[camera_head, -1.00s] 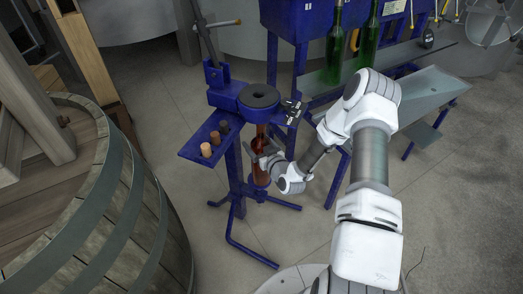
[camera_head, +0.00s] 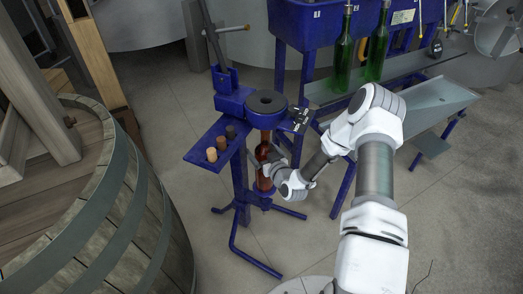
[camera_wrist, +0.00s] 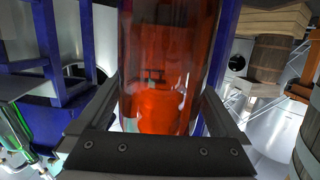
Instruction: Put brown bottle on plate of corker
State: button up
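The brown bottle (camera_head: 264,163) stands upright in the blue corker (camera_head: 234,103), under its round head (camera_head: 266,101). Its base is at or just over the small blue plate (camera_head: 261,201); I cannot tell whether they touch. My gripper (camera_head: 266,166) reaches in from the right, low on the bottle, and looks shut on it. In the wrist view the reddish-brown glass of the bottle (camera_wrist: 165,70) fills the middle, with a dark finger of my gripper (camera_wrist: 162,112) along each side.
Several corks (camera_head: 211,155) stand on the corker's side shelf (camera_head: 203,145). A large wooden barrel (camera_head: 130,220) is close on the left. Green bottles (camera_head: 344,55) stand on the blue filler (camera_head: 310,28) behind, with a grey metal tray (camera_head: 435,103) at right. Floor in front is clear.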

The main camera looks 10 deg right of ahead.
jog(key=shift+r, duration=0.15)
jog(key=shift+s+d+r+p, duration=0.1)
jog(key=shift+s+p, duration=0.2)
jog(key=p+v, duration=0.2)
jog(key=v, duration=0.9)
jog(key=shift+s, duration=0.2)
